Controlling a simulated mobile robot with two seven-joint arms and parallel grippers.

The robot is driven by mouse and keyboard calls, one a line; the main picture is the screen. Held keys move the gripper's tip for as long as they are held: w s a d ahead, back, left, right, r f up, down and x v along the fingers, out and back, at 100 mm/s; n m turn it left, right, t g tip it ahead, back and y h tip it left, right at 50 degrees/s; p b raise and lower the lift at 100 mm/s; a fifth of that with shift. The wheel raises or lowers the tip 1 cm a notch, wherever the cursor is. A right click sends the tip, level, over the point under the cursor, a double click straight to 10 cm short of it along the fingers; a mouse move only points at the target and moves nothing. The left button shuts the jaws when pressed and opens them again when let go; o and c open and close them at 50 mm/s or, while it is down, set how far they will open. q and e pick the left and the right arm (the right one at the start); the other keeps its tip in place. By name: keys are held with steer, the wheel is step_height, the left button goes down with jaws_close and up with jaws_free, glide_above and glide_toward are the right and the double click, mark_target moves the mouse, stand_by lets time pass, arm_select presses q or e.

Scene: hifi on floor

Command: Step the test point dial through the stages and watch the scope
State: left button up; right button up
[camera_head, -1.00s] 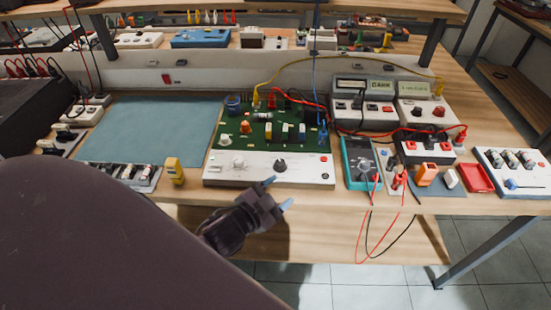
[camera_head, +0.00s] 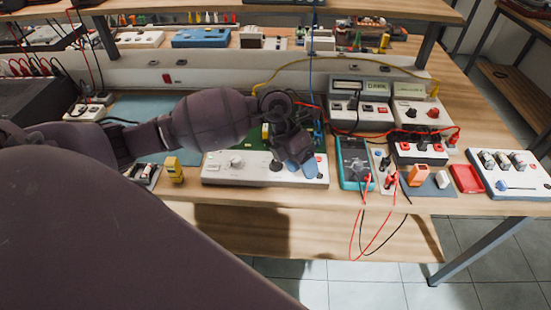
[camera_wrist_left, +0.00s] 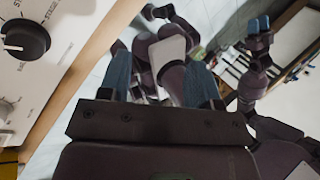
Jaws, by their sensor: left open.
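The black test point dial (camera_head: 277,165) is on the white front panel (camera_head: 225,170) of the green circuit board unit. In the left wrist view the dial (camera_wrist_left: 25,40) is large at the upper left, with printed stage labels around it. My left gripper (camera_head: 300,170) hangs over the panel just right of the dial. Its blue fingers (camera_wrist_left: 160,80) are apart with nothing between them, clear of the dial. My left arm hides much of the board. A grey instrument (camera_head: 360,115) with a lit display, perhaps the scope, stands behind right. My right gripper (camera_wrist_left: 257,25) shows in the left wrist view.
A teal meter (camera_head: 354,165) with red and black leads stands right of the panel, and a red tray (camera_head: 466,179) is farther right. A yellow block (camera_head: 173,170) is at left. Yellow and blue wires arch above the board. The bench front edge is close.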

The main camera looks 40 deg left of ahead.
mark_target(276, 162)
arm_select(q)
steer(key=w+a+r+y, duration=0.3)
steer(key=a+y, duration=0.3)
steer(key=a, duration=0.3)
steer(key=f, duration=0.9)
steer(key=shift+w+a, duration=0.2)
steer(key=shift+a, duration=0.1)
steer(key=shift+f, duration=0.7)
steer(key=c, duration=0.9)
steer(key=shift+c, duration=0.2)
